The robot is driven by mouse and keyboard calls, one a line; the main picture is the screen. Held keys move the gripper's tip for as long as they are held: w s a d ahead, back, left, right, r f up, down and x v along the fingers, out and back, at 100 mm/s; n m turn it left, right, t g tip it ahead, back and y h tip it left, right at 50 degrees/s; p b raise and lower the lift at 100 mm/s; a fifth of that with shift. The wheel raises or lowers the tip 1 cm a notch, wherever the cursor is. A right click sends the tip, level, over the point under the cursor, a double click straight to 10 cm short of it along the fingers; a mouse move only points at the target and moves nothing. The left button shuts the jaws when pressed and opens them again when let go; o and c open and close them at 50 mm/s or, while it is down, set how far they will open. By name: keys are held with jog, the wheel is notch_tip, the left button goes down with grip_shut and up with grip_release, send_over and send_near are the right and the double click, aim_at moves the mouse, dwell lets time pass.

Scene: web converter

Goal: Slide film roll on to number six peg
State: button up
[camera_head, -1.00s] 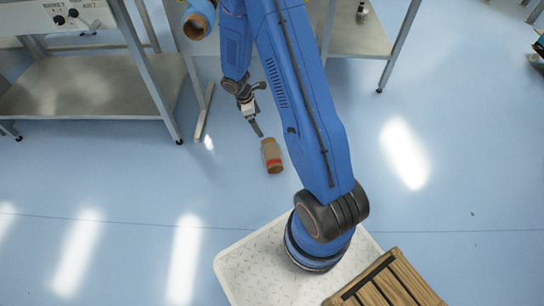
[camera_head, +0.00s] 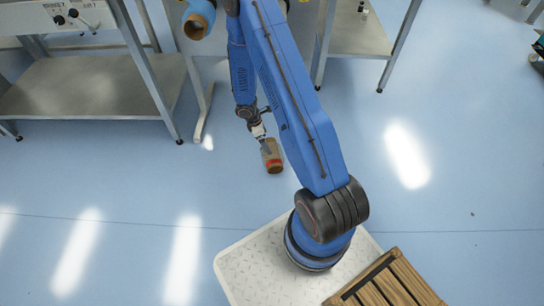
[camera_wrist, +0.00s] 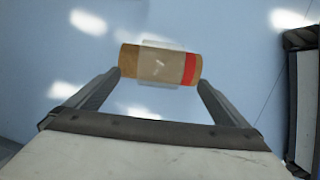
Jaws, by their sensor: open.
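A small film roll (camera_head: 273,159), brown with a red band near one end, is below my gripper (camera_head: 265,144) in the head view. I cannot tell whether the roll rests on the floor or hangs above it. In the wrist view the film roll (camera_wrist: 155,66) lies crosswise at the far ends of my open gripper (camera_wrist: 160,82). A pale, clear wrap covers its middle, and its red band is on the right. One finger is near each end of the roll; contact is not clear. I cannot make out a number six peg.
A larger blue roll with a brown core (camera_head: 196,24) is at the top, beside a metal bench (camera_head: 90,92) with a lower shelf. Another metal table (camera_head: 352,35) stands at upper right. A wooden pallet (camera_head: 388,284) is at lower right. Blue floor is open on both sides.

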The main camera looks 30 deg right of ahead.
aim_at(272, 149)
jog(key=shift+x, duration=3.7)
jog(key=shift+s+d, duration=0.15)
jog(key=shift+r, duration=0.1)
jog(key=shift+c, duration=0.3)
jog(key=c, duration=2.1)
